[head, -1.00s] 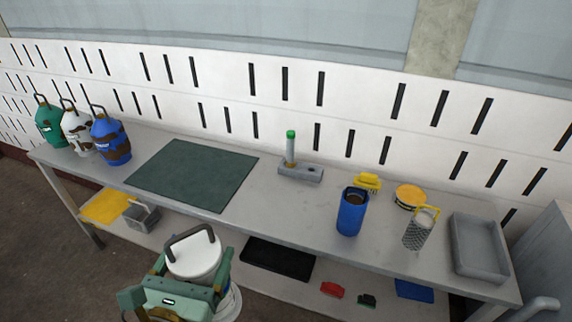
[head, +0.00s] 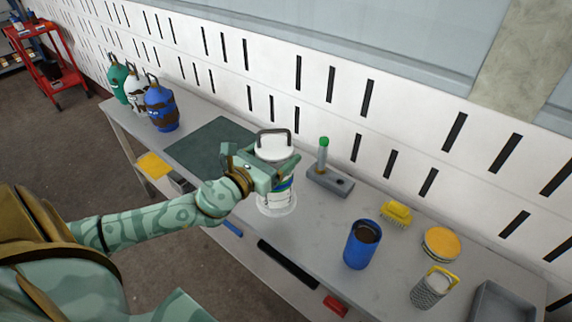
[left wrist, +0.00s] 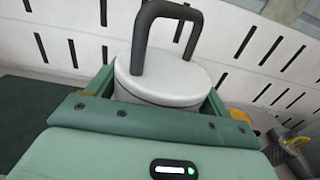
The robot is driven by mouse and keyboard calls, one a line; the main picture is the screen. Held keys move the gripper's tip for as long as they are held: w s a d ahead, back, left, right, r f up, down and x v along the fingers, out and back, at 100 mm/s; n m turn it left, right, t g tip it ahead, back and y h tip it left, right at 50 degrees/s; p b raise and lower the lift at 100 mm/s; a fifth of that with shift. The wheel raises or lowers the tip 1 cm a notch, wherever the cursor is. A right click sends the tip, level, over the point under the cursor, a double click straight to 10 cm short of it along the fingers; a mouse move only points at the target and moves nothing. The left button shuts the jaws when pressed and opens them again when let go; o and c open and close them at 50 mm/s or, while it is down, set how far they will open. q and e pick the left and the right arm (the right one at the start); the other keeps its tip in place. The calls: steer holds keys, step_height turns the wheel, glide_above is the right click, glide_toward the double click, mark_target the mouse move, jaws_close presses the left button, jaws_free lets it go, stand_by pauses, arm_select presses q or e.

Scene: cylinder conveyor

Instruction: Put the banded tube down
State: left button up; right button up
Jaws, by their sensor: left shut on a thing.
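The banded tube (head: 274,198) is a clear-and-white cylinder with coloured bands, a white lid and a dark loop handle. My left gripper (head: 266,174) is shut around its upper body, just below the lid. In the left wrist view the white lid (left wrist: 165,85) and handle stand between the green fingers; the lower body is hidden. My right gripper is not in view.
The dark green mat (head: 208,145) lies left of the tube. A grey block (head: 330,182) with a green-topped post stands close on its right. Further right are a blue canister (head: 362,246), a yellow brush (head: 396,214) and a mesh cylinder (head: 430,290). Three handled jugs stand far left.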

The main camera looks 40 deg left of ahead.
arm_select(q)
steer(key=w+f+b, duration=0.6)
steer(key=f, duration=0.3)
steer(key=shift+w+d+f, duration=0.15)
steer(key=shift+w+f, duration=0.15)
steer(key=shift+f, duration=0.05)
steer(key=o, duration=1.2)
steer(key=shift+f, duration=0.2)
steer(key=o, duration=0.4)
steer(key=s, duration=1.1)
steer(key=shift+a+r, duration=0.1)
steer(key=shift+a, duration=0.3)
steer(key=shift+s+r, duration=0.1)
steer(key=shift+s, duration=0.45)
